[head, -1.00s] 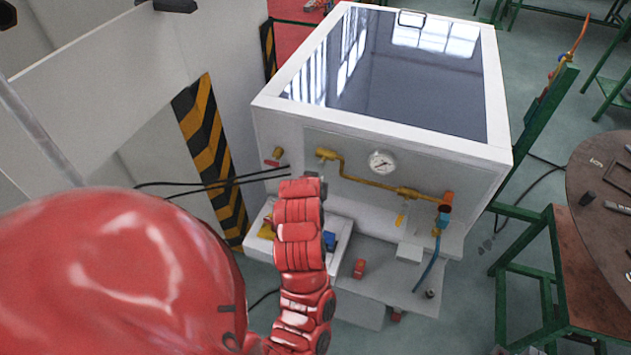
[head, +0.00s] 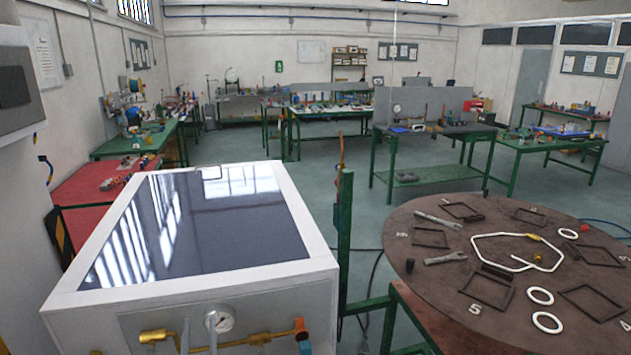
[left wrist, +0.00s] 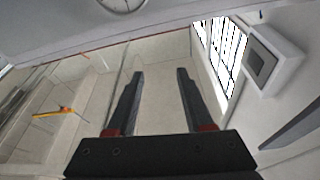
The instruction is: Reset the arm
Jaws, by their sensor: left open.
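My left gripper (head: 198,332) shows at the bottom edge of the head view, its two fingertips pointing up in front of the white generator box (head: 318,272). In the left wrist view its two dark fingers (left wrist: 160,76) are spread apart with nothing between them. The round pressure gauge (head: 220,320) is right beside the fingertips in the head view; I cannot tell whether they touch. Part of a round dial (left wrist: 122,3) shows at the top of the wrist view. The rest of my left arm is out of the head view. My right gripper is not in view.
Brass piping (head: 265,338) runs along the box front to an orange fitting (head: 301,329). A round brown table (head: 425,285) with frames, wrenches and white rings stands at right. Green workbenches (head: 435,174) stand farther back. Grey floor between is open.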

